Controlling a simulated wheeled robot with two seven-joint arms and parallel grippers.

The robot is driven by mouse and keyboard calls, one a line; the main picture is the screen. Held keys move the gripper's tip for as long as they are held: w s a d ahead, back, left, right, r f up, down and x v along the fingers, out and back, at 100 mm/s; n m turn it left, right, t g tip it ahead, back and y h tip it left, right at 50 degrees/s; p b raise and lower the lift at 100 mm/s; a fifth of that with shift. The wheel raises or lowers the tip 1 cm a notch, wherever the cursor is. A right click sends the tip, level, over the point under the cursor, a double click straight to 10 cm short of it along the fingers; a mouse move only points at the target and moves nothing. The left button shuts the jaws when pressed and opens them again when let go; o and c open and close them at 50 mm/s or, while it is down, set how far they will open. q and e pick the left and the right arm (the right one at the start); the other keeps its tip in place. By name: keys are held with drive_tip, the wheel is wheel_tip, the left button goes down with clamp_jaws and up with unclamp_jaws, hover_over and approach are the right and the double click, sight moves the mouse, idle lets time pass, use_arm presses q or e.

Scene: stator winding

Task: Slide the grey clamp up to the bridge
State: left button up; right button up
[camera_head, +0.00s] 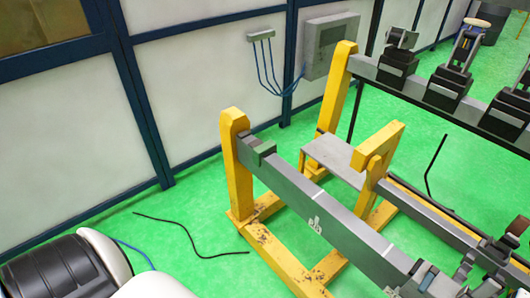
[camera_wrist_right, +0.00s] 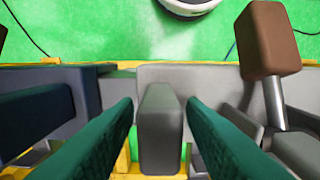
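In the right wrist view, an upright grey block (camera_wrist_right: 160,125) stands between the two green fingers of my right gripper (camera_wrist_right: 160,112). It looks like part of the grey clamp, but I cannot be sure. The fingers are open, one on each side, with narrow gaps showing between them and the block. In the head view, a long grey rail (camera_head: 325,215) runs from a yellow post toward the lower right. Dark clamp parts (camera_head: 425,275) show at the lower right. I cannot tell which part is the bridge. My left gripper is not in view.
A brown-headed lever (camera_wrist_right: 270,40) stands right of the fingers in the wrist view; a dark block (camera_wrist_right: 38,115) is at left. Several dark clamps line the back rail (camera_head: 437,95).

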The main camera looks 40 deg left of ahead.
sight(436, 285)
drive_tip(key=shift+c, duration=0.8)
drive_tip(key=shift+w+a, duration=0.2)
drive_tip(key=shift+a, duration=0.8)
drive_tip(key=a, duration=0.2)
drive_tip(key=w+a, duration=0.1)
drive_tip(key=a, duration=0.1)
drive_tip(key=a+p, duration=0.1)
drive_tip(key=a, duration=0.1)
drive_tip(key=shift+w, duration=0.25)
drive_tip(key=shift+w+a+b, duration=0.15)
drive_tip(key=shift+w+a, duration=0.2)
drive_tip(key=shift+a, duration=1.05)
drive_tip(key=shift+w+a+b, duration=0.1)
drive_tip(key=shift+w+a, duration=0.2)
drive_tip(key=shift+a, duration=1.1)
drive_tip(key=shift+w+a+b, duration=0.15)
drive_tip(key=shift+w+a, duration=0.2)
drive_tip(key=shift+a, duration=1.05)
